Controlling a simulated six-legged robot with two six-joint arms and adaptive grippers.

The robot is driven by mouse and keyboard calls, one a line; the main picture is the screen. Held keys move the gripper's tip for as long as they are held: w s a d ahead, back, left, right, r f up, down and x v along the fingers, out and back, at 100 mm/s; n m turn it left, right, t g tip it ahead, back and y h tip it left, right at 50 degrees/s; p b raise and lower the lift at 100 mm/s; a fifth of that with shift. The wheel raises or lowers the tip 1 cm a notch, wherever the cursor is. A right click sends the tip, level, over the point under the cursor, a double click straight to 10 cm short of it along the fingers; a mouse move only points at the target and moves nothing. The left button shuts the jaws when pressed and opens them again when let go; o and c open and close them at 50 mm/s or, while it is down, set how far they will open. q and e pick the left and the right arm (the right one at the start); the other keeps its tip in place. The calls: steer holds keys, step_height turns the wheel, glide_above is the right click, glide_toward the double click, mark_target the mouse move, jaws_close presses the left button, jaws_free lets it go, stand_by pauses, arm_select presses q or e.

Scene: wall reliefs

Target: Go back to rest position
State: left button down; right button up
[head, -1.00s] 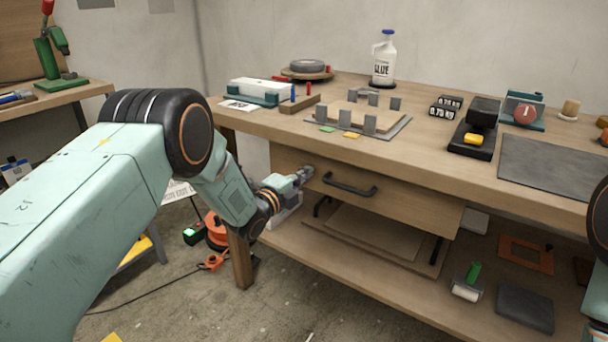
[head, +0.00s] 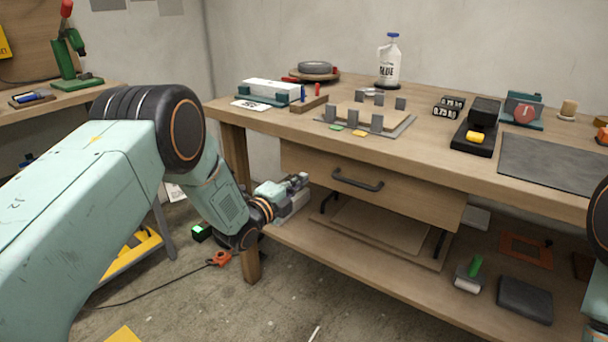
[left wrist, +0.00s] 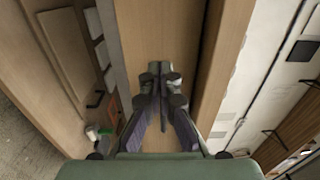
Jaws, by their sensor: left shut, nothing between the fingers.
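My left gripper (head: 301,181) is shut and empty. In the head view it hangs below the benchtop, near the left end of the wooden drawer (head: 410,193) with its black handle (head: 357,180). In the left wrist view the fingers of my left gripper (left wrist: 161,70) are together, with nothing between them. I cannot tell from these views whether the fingertips touch the drawer. At the right edge of the head view only a bit of my right arm shows; the right gripper is out of sight.
The workbench (head: 440,150) carries a glue bottle (head: 389,60), a jig with grey blocks (head: 365,120), a dark mat (head: 560,165) and small tools. The lower shelf (head: 400,290) holds boards and a green-handled roller (head: 470,275). Open floor lies in front.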

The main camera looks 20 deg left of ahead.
arm_select(q)
steer(key=p+v, duration=0.2)
steer(key=v, duration=0.5)
steer(key=shift+f, duration=0.15)
steer(key=s+f+n+g+y, duration=0.4)
steer(key=s+f+n+g, duration=0.4)
steer(key=s+f+n, duration=0.75)
steer(key=s+f+n+g+y+p, duration=0.1)
steer(key=s+n+g, duration=0.5)
steer(key=s, duration=2.5)
steer(key=f+g+p, duration=0.1)
steer(key=g+p, duration=0.1)
steer(key=g, duration=0.1)
steer(key=shift+d+y, duration=0.2)
steer(key=shift+y, duration=0.1)
steer(key=shift+n, duration=0.25)
